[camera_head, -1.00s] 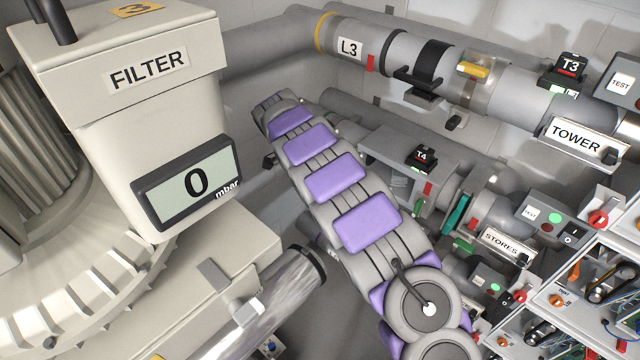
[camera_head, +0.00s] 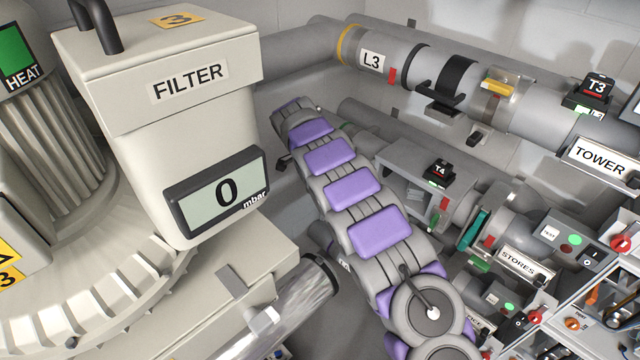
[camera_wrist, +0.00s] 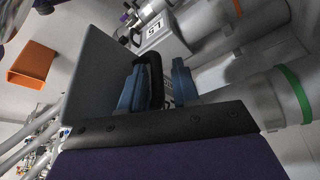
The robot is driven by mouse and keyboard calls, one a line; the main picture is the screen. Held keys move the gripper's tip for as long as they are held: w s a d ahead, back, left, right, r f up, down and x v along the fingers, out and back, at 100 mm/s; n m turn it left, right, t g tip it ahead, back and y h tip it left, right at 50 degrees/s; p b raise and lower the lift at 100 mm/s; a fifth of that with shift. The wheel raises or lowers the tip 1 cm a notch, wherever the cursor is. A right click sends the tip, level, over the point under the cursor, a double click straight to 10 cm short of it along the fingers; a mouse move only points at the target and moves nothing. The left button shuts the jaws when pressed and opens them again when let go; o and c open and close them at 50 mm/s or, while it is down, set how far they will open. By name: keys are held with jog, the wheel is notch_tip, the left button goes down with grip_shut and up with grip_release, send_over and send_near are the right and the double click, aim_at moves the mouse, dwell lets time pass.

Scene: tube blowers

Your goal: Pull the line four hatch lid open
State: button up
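My gripper's two blue fingertips (camera_wrist: 158,86) show in the wrist view, spread apart. A black handle-like bar (camera_wrist: 154,72) stands between them, close to the left finger, with a narrow gap on the right finger's side. I cannot tell whether they touch it. A large flat grey panel (camera_wrist: 98,72) is just left of the fingers; I cannot tell if it is the hatch lid. In the head view a grey box-shaped housing (camera_head: 398,165) sits on the line by the T4 unit (camera_head: 438,173). My arm hides part of that line, and my gripper cannot be made out there.
The filter cabinet (camera_head: 165,105), its display reading 0 mbar, stands left of my arm. The L3 pipe (camera_head: 420,70) runs above and behind. The STORES pipe end and control boxes (camera_head: 575,240) crowd the right. An orange part (camera_wrist: 32,65) shows in the wrist view.

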jog(key=shift+o, duration=1.4)
jog(key=shift+w+d+r, duration=0.15)
jog(key=shift+d+r, duration=0.1)
jog(key=shift+d, duration=0.5)
jog(key=shift+a+r, duration=0.15)
jog(key=shift+r, duration=0.05)
jog(key=p+v, duration=0.7)
jog(key=v, duration=0.9)
jog(key=shift+a+r, duration=0.2)
jog(key=shift+a, duration=0.25)
jog(key=shift+a+f, duration=0.1)
jog(key=shift+a, duration=0.1)
